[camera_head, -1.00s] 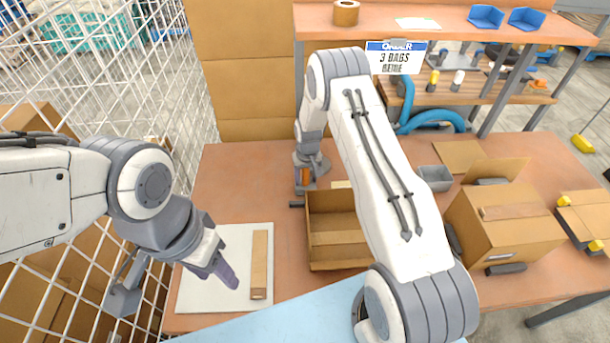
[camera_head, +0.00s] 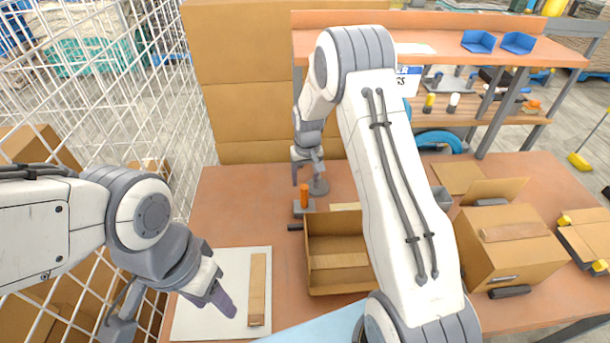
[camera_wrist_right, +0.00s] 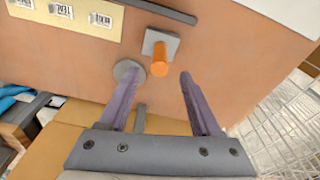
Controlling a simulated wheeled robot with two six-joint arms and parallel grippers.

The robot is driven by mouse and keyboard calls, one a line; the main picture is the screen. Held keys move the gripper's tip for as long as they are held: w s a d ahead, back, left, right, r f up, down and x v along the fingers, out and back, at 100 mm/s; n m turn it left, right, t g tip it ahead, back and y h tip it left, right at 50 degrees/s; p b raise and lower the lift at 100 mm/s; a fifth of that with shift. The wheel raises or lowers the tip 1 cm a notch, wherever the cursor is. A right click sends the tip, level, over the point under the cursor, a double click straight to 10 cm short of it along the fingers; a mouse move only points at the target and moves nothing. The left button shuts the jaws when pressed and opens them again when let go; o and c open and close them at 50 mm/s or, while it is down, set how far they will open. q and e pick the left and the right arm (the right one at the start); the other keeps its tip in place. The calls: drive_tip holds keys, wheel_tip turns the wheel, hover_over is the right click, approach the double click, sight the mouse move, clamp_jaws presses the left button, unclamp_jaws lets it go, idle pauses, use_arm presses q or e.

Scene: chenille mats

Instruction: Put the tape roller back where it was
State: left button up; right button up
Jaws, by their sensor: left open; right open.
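An orange-handled piece on a grey square base (camera_head: 304,203), likely the tape roller, stands upright on the table behind the open carton. It also shows in the right wrist view as an orange cylinder (camera_wrist_right: 160,58) on a grey plate. My right gripper (camera_head: 307,172) is open and empty, just behind and above it. In the right wrist view its purple fingers (camera_wrist_right: 160,82) are apart, with the orange piece beyond their tips. A grey round disc (camera_wrist_right: 129,72) lies beside it, past the left finger. My left gripper (camera_head: 215,290) is open over the white mat at the left.
An open cardboard box (camera_head: 335,275) stands in front of the orange piece. A brown strip (camera_head: 257,290) lies on the white mat (camera_head: 210,325). A larger carton (camera_head: 510,245) is at the right. Wire mesh (camera_head: 110,110) bounds the left; a shelf (camera_head: 440,58) stands behind.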

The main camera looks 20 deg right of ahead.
drive_tip(key=s+a+r+n, duration=0.4)
drive_tip(key=s+a+r, duration=1)
drive_tip(key=a, duration=0.2)
drive_tip(key=s+a+r+n, duration=0.1)
drive_tip(key=s+r+n, duration=0.1)
drive_tip(key=s, duration=0.9)
drive_tip(key=s+a+r+n+g+y, duration=0.1)
drive_tip(key=s+n, duration=0.1)
drive_tip(key=s, duration=0.8)
drive_tip(key=shift+s+r, duration=0.35)
drive_tip(key=shift+r, duration=0.05)
